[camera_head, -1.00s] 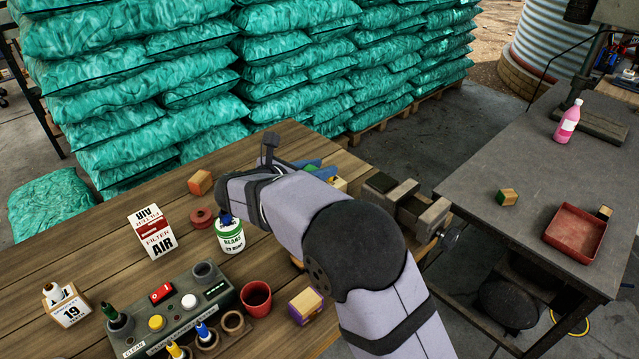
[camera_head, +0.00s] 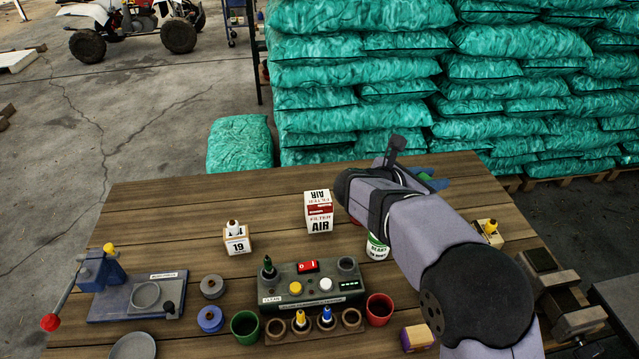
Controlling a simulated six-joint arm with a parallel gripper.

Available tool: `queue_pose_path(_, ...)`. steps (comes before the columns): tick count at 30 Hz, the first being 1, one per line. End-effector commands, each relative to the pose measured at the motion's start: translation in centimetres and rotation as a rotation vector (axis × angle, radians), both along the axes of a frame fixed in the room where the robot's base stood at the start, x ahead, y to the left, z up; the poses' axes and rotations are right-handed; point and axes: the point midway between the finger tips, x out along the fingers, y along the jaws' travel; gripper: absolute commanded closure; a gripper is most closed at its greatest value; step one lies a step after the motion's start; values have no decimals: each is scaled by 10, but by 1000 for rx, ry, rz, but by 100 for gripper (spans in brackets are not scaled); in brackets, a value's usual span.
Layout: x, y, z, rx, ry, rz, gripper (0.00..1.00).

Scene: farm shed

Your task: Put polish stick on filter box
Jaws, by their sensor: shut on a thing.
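The filter box (camera_head: 319,214), white and red with AIR printed on it, stands upright on the wooden bench, left of my wrist. Nothing shows on its top. My gripper (camera_head: 350,186) is at the end of my arm, just right of the filter box and above the bench. Its fingertips are hidden. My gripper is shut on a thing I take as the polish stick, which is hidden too. A white BEANS can (camera_head: 377,247) with a green band stands below my wrist, its top partly covered by my arm.
A control box (camera_head: 312,287) with a green-capped stick stands in front, with yellow and blue sticks in holders before it. A date block (camera_head: 237,240), a red cup (camera_head: 379,309) and a blue-grey press (camera_head: 135,298) are nearby. Bare planks lie left of the filter box.

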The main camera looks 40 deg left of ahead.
Motion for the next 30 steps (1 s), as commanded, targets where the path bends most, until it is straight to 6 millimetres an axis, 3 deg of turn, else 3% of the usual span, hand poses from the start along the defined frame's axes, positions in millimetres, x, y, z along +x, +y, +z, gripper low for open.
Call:
queue_pose_path(2, 2, 38, 17, -1, 0, 108, 99)
queue_pose_path(9, 4, 151, 32, -2, -2, 506, 99)
queue_pose_path(15, -20, 227, 45, -3, -3, 834, 99)
queue_pose_path(21, -51, 265, 37, -7, -1, 1047, 99)
queue_pose_path(30, -62, 275, 33, -5, -1, 1109, 99)
